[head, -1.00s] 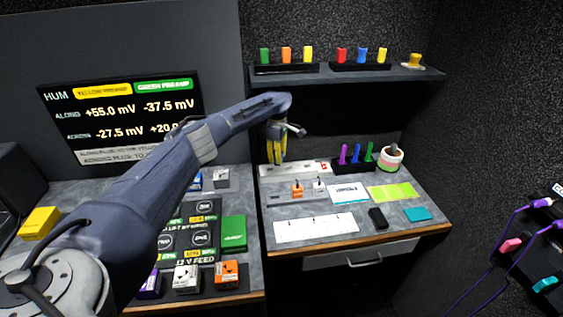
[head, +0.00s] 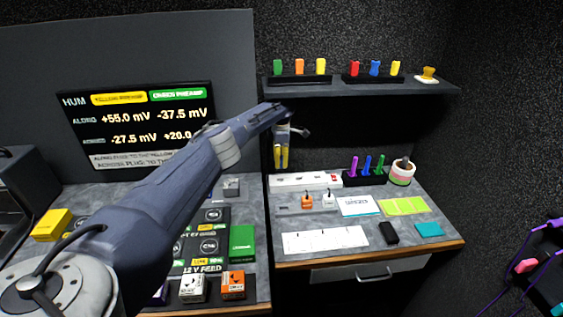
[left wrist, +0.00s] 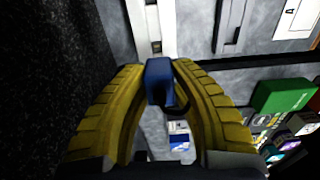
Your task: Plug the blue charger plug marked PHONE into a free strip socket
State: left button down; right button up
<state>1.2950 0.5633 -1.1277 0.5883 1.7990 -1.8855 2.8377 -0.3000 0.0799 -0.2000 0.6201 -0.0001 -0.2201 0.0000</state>
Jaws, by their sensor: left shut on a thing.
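My left gripper (head: 281,157) has yellow fingers and points down above the left part of the white power strip (head: 300,180). In the left wrist view its fingers (left wrist: 160,85) are shut on a blue plug (left wrist: 160,72). No PHONE marking shows on the plug's visible side. The white strip (left wrist: 145,15) also shows in the left wrist view, beyond the plug. The plug appears apart from the strip, though the exact gap is hard to tell. In the head view the strip has dark sockets and a red switch at its right end.
A shelf (head: 360,87) overhangs the back. A white paper sheet (head: 325,242) lies in front.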

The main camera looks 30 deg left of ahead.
aim_at(280, 169)
pick_arm(q)
jog(key=shift+w+a+r, duration=0.15)
jog(key=shift+r, duration=0.25)
jog(key=shift+w+a+r, duration=0.15)
jog(key=shift+r, duration=0.2)
jog(key=shift+s+a+f, duration=0.1)
jog(key=shift+s+f, duration=0.1)
jog(key=shift+f, duration=1.2)
jog(key=shift+d+f, duration=0.2)
jog(key=shift+f, duration=1.4)
jog(key=shift+w+f, duration=0.1)
jog(key=shift+f, duration=1.25)
jog(key=c, duration=1.1)
grip_release()
jog(key=shift+c, duration=0.2)
jog(key=shift+r, duration=0.1)
